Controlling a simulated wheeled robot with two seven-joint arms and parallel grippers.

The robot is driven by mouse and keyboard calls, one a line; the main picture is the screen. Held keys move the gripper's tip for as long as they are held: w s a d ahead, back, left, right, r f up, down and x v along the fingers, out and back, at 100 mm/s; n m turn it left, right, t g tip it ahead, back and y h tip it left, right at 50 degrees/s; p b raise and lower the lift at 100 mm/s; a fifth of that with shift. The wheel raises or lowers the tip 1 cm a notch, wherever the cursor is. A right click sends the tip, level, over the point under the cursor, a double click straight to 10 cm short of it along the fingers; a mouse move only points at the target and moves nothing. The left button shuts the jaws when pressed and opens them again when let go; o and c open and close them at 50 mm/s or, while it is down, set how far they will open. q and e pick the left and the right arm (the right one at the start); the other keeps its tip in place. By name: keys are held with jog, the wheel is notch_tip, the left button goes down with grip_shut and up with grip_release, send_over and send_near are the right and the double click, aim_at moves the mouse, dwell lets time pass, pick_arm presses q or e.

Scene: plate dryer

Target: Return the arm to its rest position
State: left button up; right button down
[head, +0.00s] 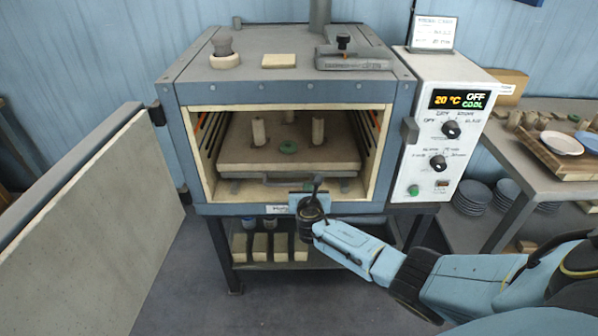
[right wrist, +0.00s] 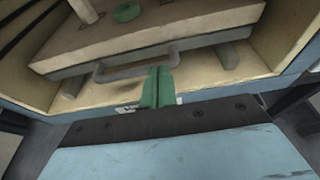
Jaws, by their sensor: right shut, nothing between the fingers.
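My right arm comes in from the right in the head view, with its gripper (head: 312,186) in front of the open kiln mouth, at the height of its lower front edge. In the right wrist view the green fingers (right wrist: 157,86) are shut together with nothing between them. They point toward the grey handle (right wrist: 137,64) of the shelf inside the kiln; whether they touch it I cannot tell. The kiln shelf (head: 240,157) carries several upright posts and a small green ring (head: 288,147). My left gripper is not in view.
The kiln door (head: 105,225) stands wide open to the left. The control box (head: 440,150) on the right reads 20 °C, OFF and COOL. A side table (head: 515,190) at the right holds a board with plates, with more plates stacked below. Floor in front is clear.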

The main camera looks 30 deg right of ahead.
jog(key=s+a+f+m+g+y, duration=0.25)
jog(key=s+f+m, duration=0.25)
jog(key=s+f, duration=0.65)
jog(key=s+a+f+m+g+y, duration=0.2)
jog(key=s+a+f+m+g, duration=0.3)
jog(key=s+f, duration=0.65)
jog(key=s+a+f+m+g+y, duration=0.1)
jog(key=s+f+m, duration=0.3)
jog(key=s, duration=0.7)
jog(key=s+a+f+m+g+y, duration=0.1)
jog(key=s+a+f+m, duration=0.2)
jog(key=s+m, duration=0.4)
jog(key=s+a+f+m+g+y, duration=0.1)
jog(key=s+f+m, duration=0.4)
jog(key=s, duration=1)
jog(key=shift+s+a+f+m+g, duration=0.15)
jog(key=shift+s+a+m+g, duration=0.2)
jog(key=shift+a+m+g, duration=0.3)
